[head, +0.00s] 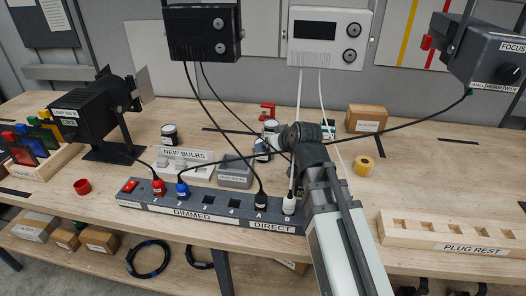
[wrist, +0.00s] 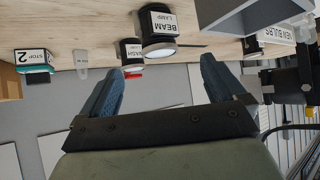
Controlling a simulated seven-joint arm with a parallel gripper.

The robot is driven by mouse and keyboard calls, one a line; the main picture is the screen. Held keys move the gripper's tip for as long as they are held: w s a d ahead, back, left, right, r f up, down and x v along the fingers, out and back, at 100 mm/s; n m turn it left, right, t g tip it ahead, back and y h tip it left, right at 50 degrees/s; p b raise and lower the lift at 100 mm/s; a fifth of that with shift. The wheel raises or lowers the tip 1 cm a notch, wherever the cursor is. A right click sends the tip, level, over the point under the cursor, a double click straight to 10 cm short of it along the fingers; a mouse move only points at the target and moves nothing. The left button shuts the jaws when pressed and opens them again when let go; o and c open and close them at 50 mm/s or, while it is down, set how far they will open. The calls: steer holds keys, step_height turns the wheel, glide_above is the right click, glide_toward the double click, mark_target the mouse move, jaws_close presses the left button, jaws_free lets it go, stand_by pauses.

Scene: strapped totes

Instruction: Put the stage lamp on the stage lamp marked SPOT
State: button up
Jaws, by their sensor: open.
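Another dark lamp housing (head: 490,60) hangs at the upper right, labelled FOCUS. No SPOT marking is legible. In the wrist view, which looks inverted, a black lamp labelled BEAM LAMP (wrist: 156,25) lies just beyond my gripper (wrist: 162,66). A smaller one labelled WASH LAMP (wrist: 131,52) is beside it. My gripper is open, with nothing between its blue fingers. In the head view my arm hides its fingers.
A DIMMED/DIRECT power strip (head: 215,207) with plugged cables runs along the front. A NEW BULBS tray (head: 184,162), a black-lidded jar (head: 169,134), yellow tape (head: 364,164), a cardboard box (head: 366,118) and a PLUG REST rack (head: 450,232) stand around. Cables hang from two wall boxes.

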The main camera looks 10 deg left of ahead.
steer(key=x, duration=1.3)
steer(key=shift+w, duration=0.3)
steer(key=shift+c, duration=0.3)
steer(key=c, duration=1.2)
